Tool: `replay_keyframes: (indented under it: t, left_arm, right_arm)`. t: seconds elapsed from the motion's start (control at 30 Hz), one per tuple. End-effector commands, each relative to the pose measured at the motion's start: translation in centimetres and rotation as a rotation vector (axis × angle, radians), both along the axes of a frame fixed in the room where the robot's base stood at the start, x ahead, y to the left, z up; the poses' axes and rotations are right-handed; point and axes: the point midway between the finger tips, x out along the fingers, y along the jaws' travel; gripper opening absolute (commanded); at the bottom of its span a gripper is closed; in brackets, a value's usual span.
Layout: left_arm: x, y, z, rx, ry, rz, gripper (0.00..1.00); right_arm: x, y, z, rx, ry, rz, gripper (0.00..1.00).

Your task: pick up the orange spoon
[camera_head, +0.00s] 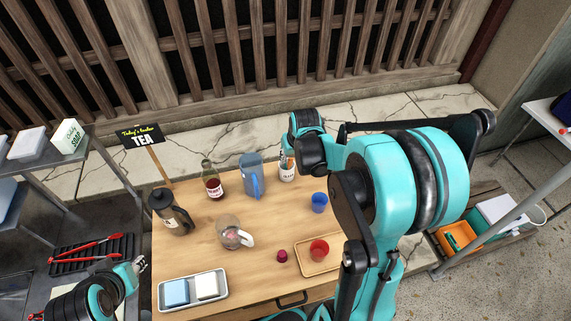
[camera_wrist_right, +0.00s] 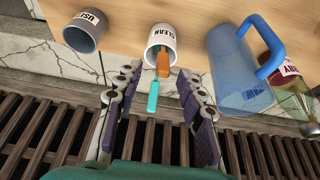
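The orange spoon (camera_wrist_right: 163,64) stands in a white cup labelled CLEAN (camera_wrist_right: 160,38) in the right wrist view; only its orange handle shows, and its lower part is hidden. A teal handle (camera_wrist_right: 153,97) sticks out beside it. My right gripper (camera_wrist_right: 160,78) is open, its two fingers on either side of the handles with visible gaps. In the head view the cup (camera_head: 287,173) is at the table's back edge, with my right gripper (camera_head: 284,152) over it. My left gripper (camera_head: 139,264) is at the lower left, too small to tell its opening.
A blue pitcher (camera_wrist_right: 236,70) stands close beside the CLEAN cup, and a USED cup (camera_wrist_right: 84,32) on its other side. A red-filled bottle (camera_head: 213,183), a French press (camera_head: 171,212) and a glass pot (camera_head: 232,233) stand on the table (camera_head: 200,255). My right arm hides the table's right part.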

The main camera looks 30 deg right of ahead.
Motion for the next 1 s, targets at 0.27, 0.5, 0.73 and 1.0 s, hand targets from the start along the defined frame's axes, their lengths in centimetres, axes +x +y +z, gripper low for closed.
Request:
replay_keyframes:
  t: [0.27,0.5,0.73,1.0]
  left_arm:
    - [0.0,0.0,-1.4,0.0,0.0,0.0,0.33]
    - [0.0,0.0,-2.3,0.0,0.0,0.0,0.33]
    - [0.0,0.0,-2.3,0.0,0.0,0.0,0.33]
    - [0.0,0.0,-2.3,0.0,0.0,0.0,0.33]
  right_arm:
    - [1.2,-0.1,-3.6,0.0,0.0,0.002,0.39]
    - [2.3,-0.2,-6.5,-0.001,-0.001,0.002,0.39]
    - [2.4,-0.2,-6.6,-0.001,-0.001,0.001,0.39]
    - [2.4,-0.2,-6.6,-0.001,-0.001,0.001,0.0]
